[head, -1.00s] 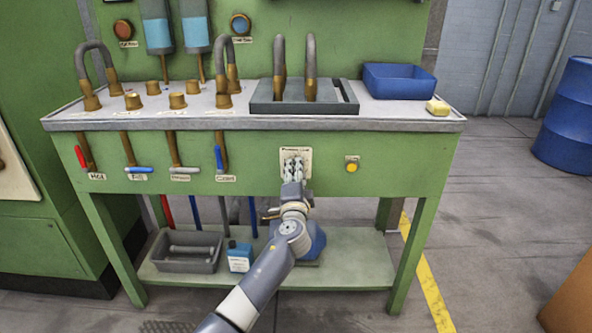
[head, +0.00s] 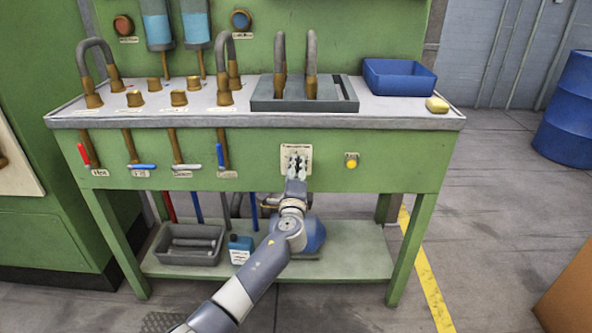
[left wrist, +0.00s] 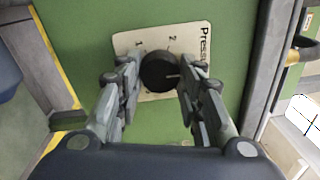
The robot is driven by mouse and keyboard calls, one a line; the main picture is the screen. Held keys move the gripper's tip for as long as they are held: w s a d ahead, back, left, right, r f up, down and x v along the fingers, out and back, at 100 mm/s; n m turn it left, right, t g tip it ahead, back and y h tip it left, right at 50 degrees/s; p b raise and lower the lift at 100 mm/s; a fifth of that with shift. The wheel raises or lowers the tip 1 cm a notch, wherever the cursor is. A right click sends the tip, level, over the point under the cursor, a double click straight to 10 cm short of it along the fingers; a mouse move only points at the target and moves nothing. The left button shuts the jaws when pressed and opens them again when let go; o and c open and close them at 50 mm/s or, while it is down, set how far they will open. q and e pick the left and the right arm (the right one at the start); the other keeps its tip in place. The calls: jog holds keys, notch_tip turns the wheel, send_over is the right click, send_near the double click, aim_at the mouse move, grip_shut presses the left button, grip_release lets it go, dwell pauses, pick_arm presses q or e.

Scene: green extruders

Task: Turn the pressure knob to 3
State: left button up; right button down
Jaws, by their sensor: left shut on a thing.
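The pressure knob (left wrist: 160,72) is a round black knob on a cream plate (left wrist: 146,40) lettered "Press…", with the numerals 1 and 2 readable. A pale mark on the knob points toward the right of the left wrist view. My left gripper (left wrist: 158,78) is shut on the knob, one finger on each side. The right finger hides part of the plate. In the head view the left gripper (head: 296,162) covers the knob in front of the plate (head: 296,148) on the green bench front. My right gripper is not in view.
A yellow button (head: 351,161) sits right of the plate. Levers with red, blue and grey handles (head: 142,167) hang at the left. A grey bin (head: 188,246) stands on the lower shelf.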

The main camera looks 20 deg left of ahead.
pick_arm(q)
jog(key=o, duration=1.1)
jog(key=shift+c, duration=0.2)
jog(key=v, duration=1.2)
jog(key=shift+f, duration=0.1)
